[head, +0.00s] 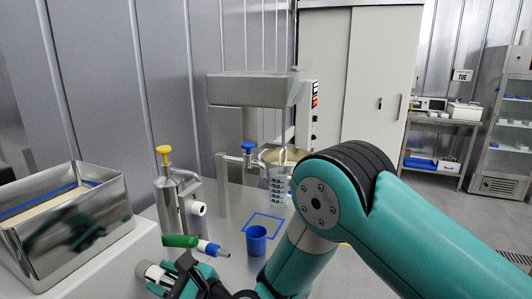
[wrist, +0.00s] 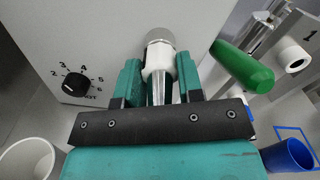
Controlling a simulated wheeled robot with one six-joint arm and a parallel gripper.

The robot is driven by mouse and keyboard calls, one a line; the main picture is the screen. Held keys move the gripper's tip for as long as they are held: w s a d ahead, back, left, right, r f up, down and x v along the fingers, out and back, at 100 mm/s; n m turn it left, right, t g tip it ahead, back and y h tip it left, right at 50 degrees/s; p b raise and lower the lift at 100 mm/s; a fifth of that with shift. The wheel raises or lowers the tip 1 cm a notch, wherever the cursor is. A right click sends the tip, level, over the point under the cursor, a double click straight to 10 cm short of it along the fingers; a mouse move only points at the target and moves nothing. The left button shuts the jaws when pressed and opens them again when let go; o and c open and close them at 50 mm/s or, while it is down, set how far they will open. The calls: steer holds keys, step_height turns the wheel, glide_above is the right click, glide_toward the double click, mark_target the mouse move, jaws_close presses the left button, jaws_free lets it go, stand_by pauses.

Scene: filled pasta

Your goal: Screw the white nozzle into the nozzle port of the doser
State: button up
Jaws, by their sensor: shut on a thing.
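My gripper (wrist: 160,85) is shut on the white nozzle (wrist: 158,62), with one teal finger on each side. The nozzle's slim metal tip points back towards the wrist. Its far end is at the round metal nozzle port (wrist: 160,36) on the white doser body (wrist: 110,30); I cannot tell how far it is threaded in. In the head view the nozzle (head: 157,276) shows at the lower left beside my gripper (head: 173,282), close to the side of the doser (head: 120,268). The fingers partly hide it.
A black numbered dial (wrist: 75,83) sits left of the nozzle. A green-handled tool (head: 180,241) is close to my gripper's right. A steel dispenser with a yellow knob (head: 163,152), a blue cup (head: 256,240) and a steel hopper (head: 75,215) stand nearby.

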steer(key=m+p, duration=0.1)
steer(key=m, duration=0.1)
steer(key=m+p, duration=0.4)
steer(key=shift+r, duration=0.35)
steer(key=m, duration=0.3)
steer(key=shift+f+m+p, duration=0.3)
steer(key=shift+f+p, duration=0.05)
steer(key=shift+p, duration=0.05)
steer(key=o, duration=1.3)
steer(key=shift+d+f+b, duration=0.1)
steer(key=shift+b, duration=0.2)
steer(key=shift+d+f+b, duration=0.1)
steer(key=shift+d+b, duration=0.05)
steer(key=shift+b, duration=0.2)
steer(key=b+v, duration=0.1)
steer(key=b, duration=0.2)
steer(key=shift+s+d, duration=0.2)
steer(key=shift+d, duration=0.15)
steer(key=shift+d+b, duration=0.3)
steer(key=shift+b, duration=0.7)
steer(key=shift+s+d+b, duration=0.15)
steer(key=shift+d+b, duration=0.05)
steer(key=shift+b, duration=0.5)
